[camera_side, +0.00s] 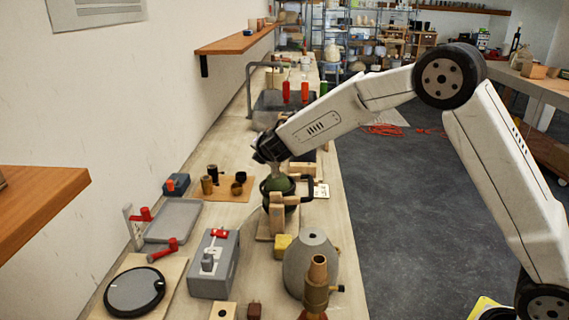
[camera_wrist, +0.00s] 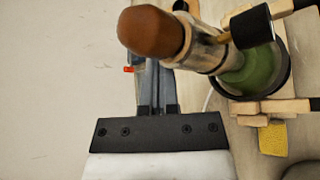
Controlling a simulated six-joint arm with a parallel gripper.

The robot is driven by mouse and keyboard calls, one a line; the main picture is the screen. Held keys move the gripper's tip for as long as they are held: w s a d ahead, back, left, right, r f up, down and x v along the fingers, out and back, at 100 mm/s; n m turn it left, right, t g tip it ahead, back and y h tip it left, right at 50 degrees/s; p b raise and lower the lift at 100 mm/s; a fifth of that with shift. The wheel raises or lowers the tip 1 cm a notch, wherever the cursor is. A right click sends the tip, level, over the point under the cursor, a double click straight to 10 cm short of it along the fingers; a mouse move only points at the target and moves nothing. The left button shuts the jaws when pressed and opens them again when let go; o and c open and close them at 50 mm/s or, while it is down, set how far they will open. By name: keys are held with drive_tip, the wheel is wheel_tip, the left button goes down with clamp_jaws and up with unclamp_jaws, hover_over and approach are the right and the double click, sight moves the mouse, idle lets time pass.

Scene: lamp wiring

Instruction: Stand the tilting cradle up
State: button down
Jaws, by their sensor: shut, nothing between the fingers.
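The cradle is a wooden frame (camera_side: 277,215) with a dark ring around a green, bottle-like lamp body (camera_side: 278,184). It stands near the middle of the bench; I cannot tell its exact tilt. The wrist view shows its wooden bars (camera_wrist: 272,107), the green body (camera_wrist: 258,68), a pale neck and a brown rounded top (camera_wrist: 150,30). My gripper (camera_wrist: 153,75) is shut and empty, beside the neck; its tips are partly hidden behind it. In the side view my gripper is above and left of the cradle, and its fingers are hard to make out.
A yellow block (camera_side: 281,247) and a grey dome (camera_side: 310,262) stand in front of the cradle. A grey box with a red switch (camera_side: 213,262) and a tray (camera_side: 173,220) lie to the left. Small brown cups (camera_side: 207,185) stand on a board behind left.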

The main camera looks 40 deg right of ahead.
drive_tip(key=shift+s+d+r, duration=0.2)
drive_tip(key=shift+s+d, duration=0.6)
drive_tip(key=shift+d, duration=0.05)
drive_tip(key=shift+s+d, duration=0.1)
drive_tip(key=shift+d, duration=0.05)
drive_tip(key=shift+w+a, duration=1.05)
drive_tip(key=shift+a, duration=1)
drive_tip(key=s+a, duration=0.2)
drive_tip(key=s, duration=0.7)
drive_tip(key=shift+s, duration=0.4)
